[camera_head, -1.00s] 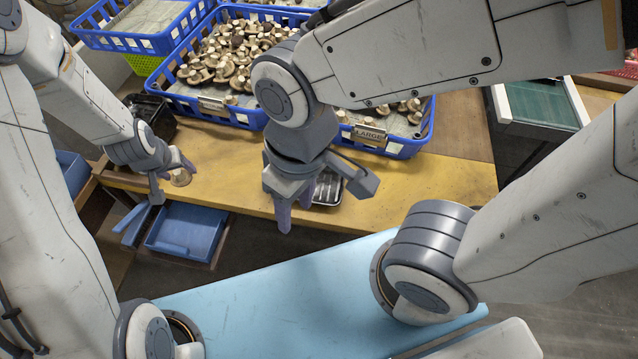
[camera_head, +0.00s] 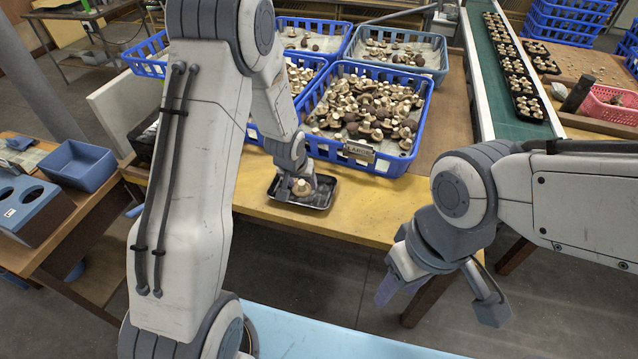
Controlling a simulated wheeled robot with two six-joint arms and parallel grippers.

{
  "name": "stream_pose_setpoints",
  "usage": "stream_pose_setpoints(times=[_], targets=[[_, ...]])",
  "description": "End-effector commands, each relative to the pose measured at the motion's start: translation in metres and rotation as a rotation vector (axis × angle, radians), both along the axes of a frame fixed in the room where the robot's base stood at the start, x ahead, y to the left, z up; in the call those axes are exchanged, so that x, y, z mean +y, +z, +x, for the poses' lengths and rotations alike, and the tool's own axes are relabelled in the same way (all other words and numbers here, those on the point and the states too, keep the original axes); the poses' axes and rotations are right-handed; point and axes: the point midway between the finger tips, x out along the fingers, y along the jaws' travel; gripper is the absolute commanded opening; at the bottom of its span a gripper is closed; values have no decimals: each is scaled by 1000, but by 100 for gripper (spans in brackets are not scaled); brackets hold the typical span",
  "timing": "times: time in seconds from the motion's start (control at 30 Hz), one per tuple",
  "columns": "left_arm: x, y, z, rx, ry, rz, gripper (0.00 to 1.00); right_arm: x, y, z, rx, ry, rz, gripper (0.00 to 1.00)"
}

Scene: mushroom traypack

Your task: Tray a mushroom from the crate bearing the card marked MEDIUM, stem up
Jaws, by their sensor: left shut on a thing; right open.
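My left gripper (camera_head: 299,178) is shut on a pale brown mushroom (camera_head: 301,189) over the small black tray (camera_head: 328,196) on the yellow bench edge. Whether the mushroom touches the tray floor, and which way its stem points, I cannot tell. The front crate (camera_head: 417,140), blue and full of mushrooms, carries a card (camera_head: 358,152) reading LARGE. A second blue crate (camera_head: 254,134) to its left is mostly hidden behind my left arm. No card marked MEDIUM is readable. My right gripper (camera_head: 440,300) is open and empty, in front of the bench.
More mushroom crates (camera_head: 399,56) stand behind. A green conveyor (camera_head: 510,85) with filled black trays runs at the right, beside a pink basket (camera_head: 608,105). A blue bin (camera_head: 77,166) sits on a side table at left. The yellow bench (camera_head: 375,212) right of the tray is clear.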

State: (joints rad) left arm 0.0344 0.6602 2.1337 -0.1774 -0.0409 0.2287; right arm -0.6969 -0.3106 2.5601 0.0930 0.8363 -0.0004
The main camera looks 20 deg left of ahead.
Motion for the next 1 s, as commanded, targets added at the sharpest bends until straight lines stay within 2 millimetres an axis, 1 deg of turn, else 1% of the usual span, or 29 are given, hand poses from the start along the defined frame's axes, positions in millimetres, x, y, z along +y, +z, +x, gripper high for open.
stream_pose_setpoints(times=[0.03, 0.1, 0.2, 0.3, 0.43, 0.57, 1.0], targets=[[7, -17, 16, -2, 28, 0, 38, 0, -18, 0, 1, 0, -1, 50], [14, -25, 34, -2, 67, -1, 38, 0, -27, 0, 1, 0, -1, 50], [23, -31, 53, -3, 114, 6, 38, 0, -35, 0, 1, 0, -1, 50], [30, -32, 62, -4, 142, 11, 38, 0, -38, 0, 0, 0, 0, 50], [31, -36, 64, -3, 150, 12, 38, 0, -41, 0, 0, 0, 0, 50], [31, -45, 63, -3, 148, 13, 38, 0, -49, 0, 0, 0, 0, 50], [30, -93, 64, -4, 146, 13, 38, 0, -90, 0, 0, 0, 0, 50]])
